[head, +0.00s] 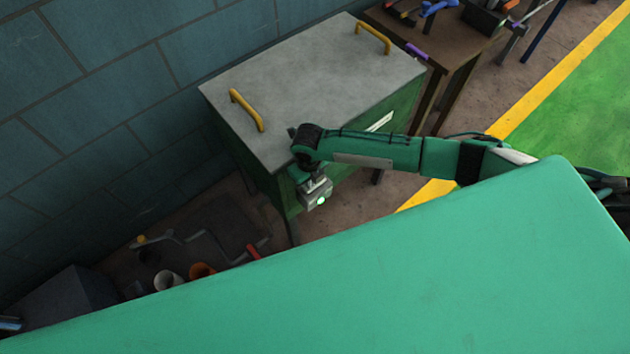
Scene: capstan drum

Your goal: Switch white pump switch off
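I cannot make out a white pump switch in the head view. My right gripper (316,194) hangs in front of the near corner of a green cabinet with a grey lid (310,85). A small pale green light glows at the gripper's end. Its fingers are too small and dark to show whether they are open or shut, and I see nothing clearly held. My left gripper is not in view.
The lid has two yellow handles (246,110). A brown bench (455,45) with tools stands behind. The lower view is blocked.

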